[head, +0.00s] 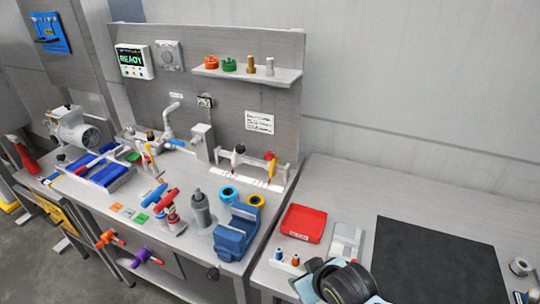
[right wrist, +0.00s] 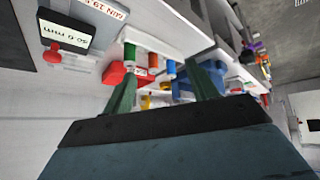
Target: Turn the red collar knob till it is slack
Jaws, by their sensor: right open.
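A small red knob (right wrist: 53,57) sticks out beside a dark block (right wrist: 65,32) with a white label reading 50.0 mm, at the upper left of the right wrist view. I take it for the red collar knob; how tight it is cannot be seen. I cannot pick it out surely in the head view. My right gripper (right wrist: 165,85) shows as two dark green fingers spread apart, with nothing between them. The knob lies beyond and to the left of the fingers, apart from them. My left gripper is not in view.
In the head view a red tray (head: 303,223), a small white rack (head: 289,263) and a black mat (head: 437,262) lie on the right table. The left bench is crowded with bottles, a blue vise (head: 236,235) and a blue tray. The black mat is bare.

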